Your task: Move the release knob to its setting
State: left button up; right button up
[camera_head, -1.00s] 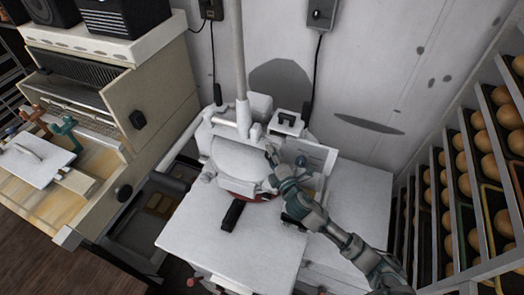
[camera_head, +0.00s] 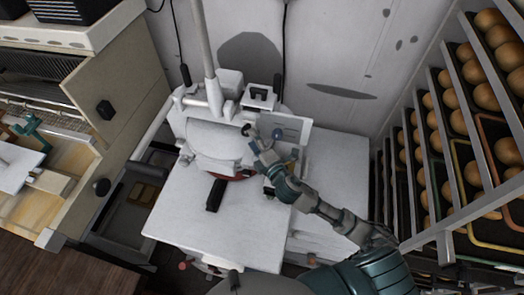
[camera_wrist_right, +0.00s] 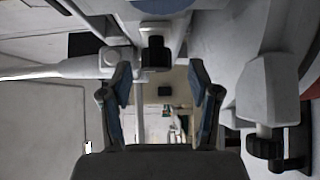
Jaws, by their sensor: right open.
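A white slicing machine (camera_head: 213,138) with a round guard stands on a white table in the middle of the head view. A small dark knob (camera_head: 247,130) sits at the upper right of the guard; I cannot tell for sure that it is the release knob. My right gripper (camera_head: 258,148) is just below and right of this knob, its fingers pointing toward it. In the right wrist view, the open, empty gripper (camera_wrist_right: 160,88) has a black knob (camera_wrist_right: 155,54) on a white fitting ahead, slightly above the gap between its fingertips. My left gripper is out of view.
A black handle (camera_head: 215,195) lies in front of the guard.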

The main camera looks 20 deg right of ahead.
jog(key=s+d, duration=0.1)
jog(key=s, duration=0.6)
jog(key=shift+s+d, duration=0.3)
jog(key=shift+s, duration=0.05)
